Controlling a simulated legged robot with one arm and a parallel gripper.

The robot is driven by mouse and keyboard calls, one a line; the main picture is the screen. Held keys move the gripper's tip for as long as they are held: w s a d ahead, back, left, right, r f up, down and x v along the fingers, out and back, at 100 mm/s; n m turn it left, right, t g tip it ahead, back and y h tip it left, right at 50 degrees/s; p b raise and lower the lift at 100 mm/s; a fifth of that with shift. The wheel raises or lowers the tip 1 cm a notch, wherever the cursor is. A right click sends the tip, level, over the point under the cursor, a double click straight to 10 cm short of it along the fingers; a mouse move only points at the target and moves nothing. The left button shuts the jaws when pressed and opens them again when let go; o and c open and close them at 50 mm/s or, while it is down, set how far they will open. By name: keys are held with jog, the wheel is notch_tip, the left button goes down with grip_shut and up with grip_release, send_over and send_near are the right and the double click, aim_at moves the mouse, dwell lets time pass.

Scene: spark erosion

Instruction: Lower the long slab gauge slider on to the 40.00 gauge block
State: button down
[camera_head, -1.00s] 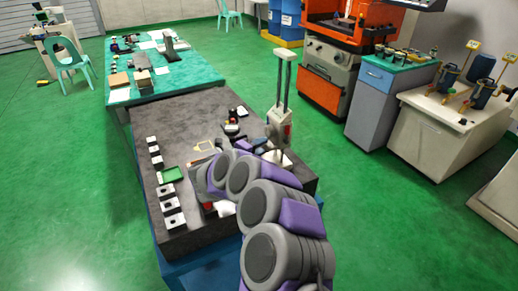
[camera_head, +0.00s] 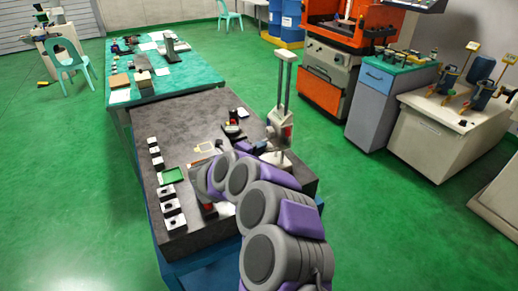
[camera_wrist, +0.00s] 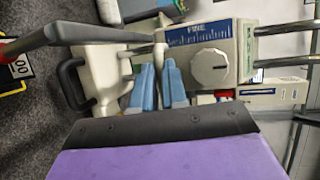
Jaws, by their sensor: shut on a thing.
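The long slab gauge stands on the dark slab's right side, with twin columns (camera_head: 283,85) and a pale slider (camera_head: 280,124). In the wrist view, the slider (camera_wrist: 235,50) fills the upper right, with a blue FINE scale and a round knob (camera_wrist: 210,68). My gripper (camera_wrist: 158,66) has its two blue fingers close together, shut on a thin pale part of the slider, left of the knob. Their contact is partly hidden. In the head view my arm hides the gripper. I cannot make out the 40.00 gauge block. A yellow-edged card (camera_wrist: 14,72) shows a partial "00".
A green-topped bench (camera_head: 180,80) stands behind. A grey cabinet (camera_head: 375,105) stands to the right.

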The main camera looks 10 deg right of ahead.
notch_tip(320, 180, down, 2)
jog(key=shift+s+d+f+b, duration=0.1)
jog(key=shift+d+f+b, duration=0.05)
jog(key=shift+b, duration=0.3)
jog(key=c, duration=1.2)
grip_release()
jog(key=shift+d+f, duration=0.1)
jog(key=shift+d, duration=0.05)
jog(key=shift+o, duration=0.2)
jog(key=shift+s+a+r, duration=0.15)
jog(key=shift+a+r, duration=0.1)
jog(key=shift+a, duration=0.25)
jog(key=p+v, duration=0.3)
jog(key=v, duration=1.3)
